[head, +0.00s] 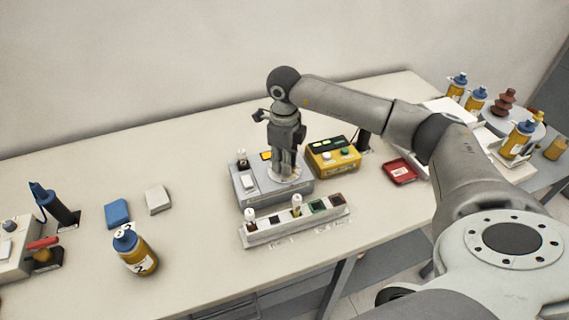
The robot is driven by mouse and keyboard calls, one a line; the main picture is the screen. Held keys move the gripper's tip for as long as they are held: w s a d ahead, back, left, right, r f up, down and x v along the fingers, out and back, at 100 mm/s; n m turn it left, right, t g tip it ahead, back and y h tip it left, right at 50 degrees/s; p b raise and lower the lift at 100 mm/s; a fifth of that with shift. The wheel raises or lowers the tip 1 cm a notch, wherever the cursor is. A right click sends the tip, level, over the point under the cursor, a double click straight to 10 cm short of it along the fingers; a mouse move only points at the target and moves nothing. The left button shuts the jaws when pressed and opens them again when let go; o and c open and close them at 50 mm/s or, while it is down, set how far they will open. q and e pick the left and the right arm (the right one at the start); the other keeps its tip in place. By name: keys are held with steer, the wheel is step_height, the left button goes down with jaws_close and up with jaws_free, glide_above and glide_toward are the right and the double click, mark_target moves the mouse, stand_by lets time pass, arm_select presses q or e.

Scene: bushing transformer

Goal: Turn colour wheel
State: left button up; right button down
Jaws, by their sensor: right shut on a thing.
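My right gripper (286,170) points straight down onto the grey tester box (247,195) in the middle of the table. Its fingers are closed on the colour wheel (294,176), a pale disc on top of the box; the gripper hides most of it. A small vial (242,158) stands at the box's back left, and a white button (247,184) is on its left side. A yellow patch (266,155) shows beside the gripper. My left gripper is not in view.
A rack (290,229) with vials and dark slots lies in front of the box. A yellow device (333,157) stands right of it, then a red tray (400,171). An oil bottle (135,252), a blue block (117,213) and a grey block (158,200) are left. Table between is clear.

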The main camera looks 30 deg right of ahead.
steer(key=shift+m+b, duration=0.45)
steer(key=shift+m, duration=0.85)
steer(key=c, duration=1.3)
jaws_free()
steer(key=shift+r, duration=0.1)
step_height(320, 180, up, 12)
steer(key=shift+f, duration=0.1)
